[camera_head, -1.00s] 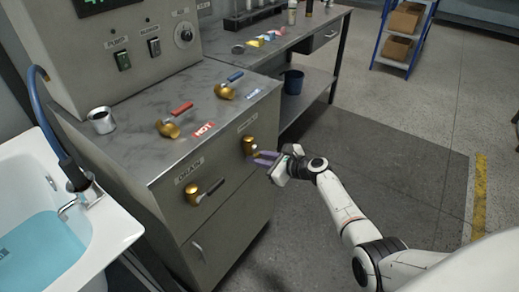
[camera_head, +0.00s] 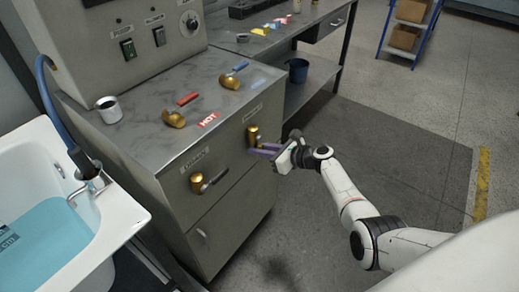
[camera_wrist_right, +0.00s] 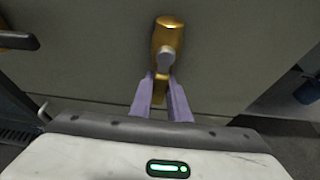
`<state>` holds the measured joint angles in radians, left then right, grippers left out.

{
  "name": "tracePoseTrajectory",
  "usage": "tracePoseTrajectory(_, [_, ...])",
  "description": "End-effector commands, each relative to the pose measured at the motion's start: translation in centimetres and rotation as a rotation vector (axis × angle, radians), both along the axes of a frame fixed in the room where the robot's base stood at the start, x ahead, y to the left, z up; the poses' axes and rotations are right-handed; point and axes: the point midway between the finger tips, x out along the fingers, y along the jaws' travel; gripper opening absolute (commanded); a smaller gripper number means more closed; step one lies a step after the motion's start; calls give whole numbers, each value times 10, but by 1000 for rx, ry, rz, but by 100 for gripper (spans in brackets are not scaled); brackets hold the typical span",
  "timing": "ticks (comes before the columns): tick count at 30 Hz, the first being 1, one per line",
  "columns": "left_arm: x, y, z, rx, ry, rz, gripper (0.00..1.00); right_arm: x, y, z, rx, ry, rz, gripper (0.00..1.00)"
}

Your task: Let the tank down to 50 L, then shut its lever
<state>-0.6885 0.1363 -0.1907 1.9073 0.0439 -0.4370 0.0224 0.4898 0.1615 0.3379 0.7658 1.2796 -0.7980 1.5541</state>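A tub (camera_head: 128,213) with blue water (camera_head: 45,240) stands at the left in the head view; I cannot identify the tank beyond this. The cabinet front (camera_head: 215,215) carries two brass valves. The left valve (camera_head: 197,183) has a dark lever and a label that seems to read DRAIN. The right valve (camera_head: 253,134) has a label too small to read. My right gripper (camera_head: 265,150) is at this right valve. In the right wrist view its pale purple fingers (camera_wrist_right: 160,98) lie either side of the part below the valve's grey stem (camera_wrist_right: 165,60); grip is unclear. My left gripper is out of view.
On the cabinet top are a red-handled brass valve (camera_head: 174,118) by a HOT label, a blue-handled one (camera_head: 230,80) and a metal cup (camera_head: 109,110). A bench with a blue bin (camera_head: 297,70) stands behind. Floor right of the cabinet is clear.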

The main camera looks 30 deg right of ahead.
Motion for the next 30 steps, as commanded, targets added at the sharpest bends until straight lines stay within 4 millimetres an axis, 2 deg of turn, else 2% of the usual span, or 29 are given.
tracePoseTrajectory(1, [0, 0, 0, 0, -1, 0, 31, -1, 2, -2, 7, 6, 1, 22])
tracePoseTrajectory(3, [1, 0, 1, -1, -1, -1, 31, -1, 1, -2, 7, 5, 1, 34])
tracePoseTrajectory(14, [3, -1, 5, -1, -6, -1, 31, -3, -1, 2, 2, 1, 0, 34])
tracePoseTrajectory(17, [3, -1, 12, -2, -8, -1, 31, -12, -6, 7, 2, 2, -1, 34])
tracePoseTrajectory(23, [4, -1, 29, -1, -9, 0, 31, -44, -22, 22, 0, 4, -1, 34])
tracePoseTrajectory(30, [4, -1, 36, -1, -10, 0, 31, -77, -39, 34, 3, 5, 0, 34])
